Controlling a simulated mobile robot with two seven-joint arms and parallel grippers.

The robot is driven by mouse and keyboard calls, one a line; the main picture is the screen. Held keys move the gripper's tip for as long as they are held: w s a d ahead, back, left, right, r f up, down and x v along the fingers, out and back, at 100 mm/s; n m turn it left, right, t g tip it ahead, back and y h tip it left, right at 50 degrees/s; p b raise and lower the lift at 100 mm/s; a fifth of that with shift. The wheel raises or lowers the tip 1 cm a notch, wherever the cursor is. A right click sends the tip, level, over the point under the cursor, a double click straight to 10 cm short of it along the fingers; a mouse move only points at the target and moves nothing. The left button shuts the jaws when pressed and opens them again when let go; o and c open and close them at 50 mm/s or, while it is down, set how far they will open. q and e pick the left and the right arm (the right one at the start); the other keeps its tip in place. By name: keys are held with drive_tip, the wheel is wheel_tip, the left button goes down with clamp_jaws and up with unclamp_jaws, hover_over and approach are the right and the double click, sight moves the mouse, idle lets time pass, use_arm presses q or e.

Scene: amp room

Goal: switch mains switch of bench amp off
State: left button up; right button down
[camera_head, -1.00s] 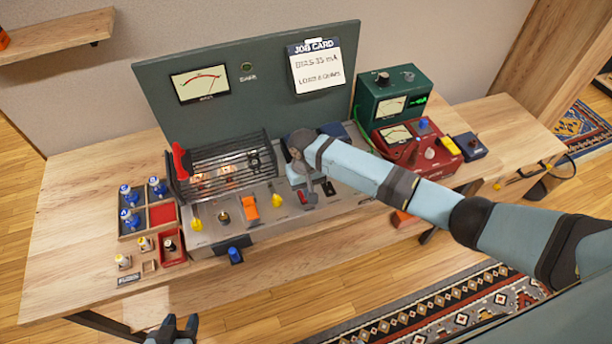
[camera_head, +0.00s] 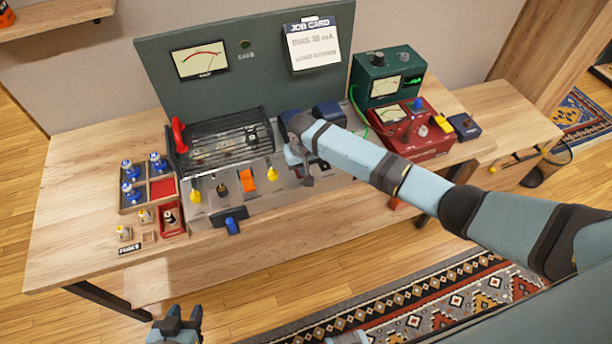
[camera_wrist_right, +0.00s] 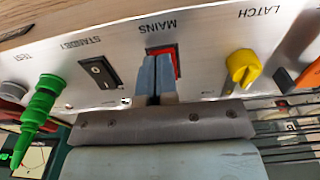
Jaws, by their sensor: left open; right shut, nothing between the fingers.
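The bench amp (camera_head: 285,195) stands on the table, with its controls along the sloping front panel. In the right wrist view the red mains switch (camera_wrist_right: 173,62) sits under the label MAINS, its left part and lower end hidden by my fingers. My right gripper (camera_wrist_right: 157,62) is shut and empty, its tips right at the switch; I cannot tell whether they press it. In the head view my right gripper (camera_head: 307,178) is over the amp's front panel and its wrist hides the switch. My left gripper (camera_head: 178,322) is open and empty, low in front of the table.
A black standby rocker (camera_wrist_right: 98,72) and a yellow latch knob (camera_wrist_right: 242,66) flank the mains switch. A wire cage (camera_head: 222,142), parts tray (camera_head: 133,208), red meter box (camera_head: 415,135) and green meter box (camera_head: 390,78) stand around.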

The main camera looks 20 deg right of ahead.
drive_tip(key=shift+s+f, duration=0.25)
drive_tip(key=shift+s, duration=0.4)
drive_tip(key=shift+w+d+b, duration=0.1)
drive_tip(key=shift+w+b, duration=0.15)
drive_tip(key=shift+b, duration=0.05)
drive_tip(key=shift+w+r, duration=0.1)
drive_tip(key=shift+w, duration=0.85)
use_arm(q)
drive_tip(key=shift+w+a+r, duration=0.2)
drive_tip(key=shift+w+r, duration=0.1)
drive_tip(key=shift+r, duration=0.1)
drive_tip(key=shift+s, duration=0.1)
